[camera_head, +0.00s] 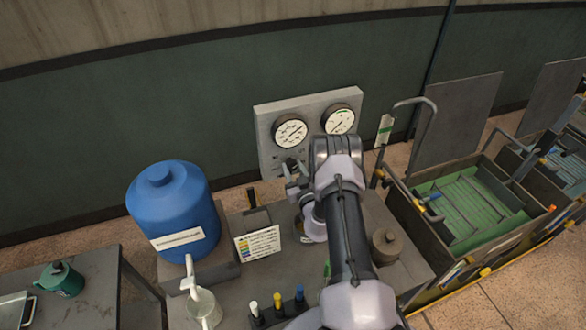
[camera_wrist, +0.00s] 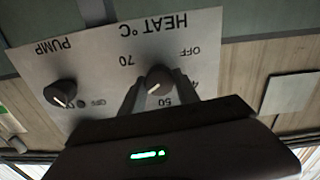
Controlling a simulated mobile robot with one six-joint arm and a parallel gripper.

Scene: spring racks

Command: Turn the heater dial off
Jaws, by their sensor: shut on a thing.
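The heater dial (camera_wrist: 160,78) is a dark round knob on the pale control panel (camera_wrist: 100,60), seen upside down in the wrist view under the label "HEAT °C". "OFF", "70" and "50" are printed around it. Its white pointer mark seems to face the 50 side, away from OFF; the exact setting is hard to read. My gripper (camera_wrist: 158,92) has one finger on each side of the knob and is shut on it. In the head view, my gripper (camera_head: 292,178) reaches the lower part of the panel (camera_head: 268,125), and my arm hides some of the panel.
A dark pump knob (camera_wrist: 60,93) sits beside the heater dial. Two round gauges (camera_head: 290,132) are above on the panel. A blue tank (camera_head: 172,205), a label card (camera_head: 258,246) and small colored-top bottles (camera_head: 278,305) stand nearby. Open bins (camera_head: 410,205) are at right.

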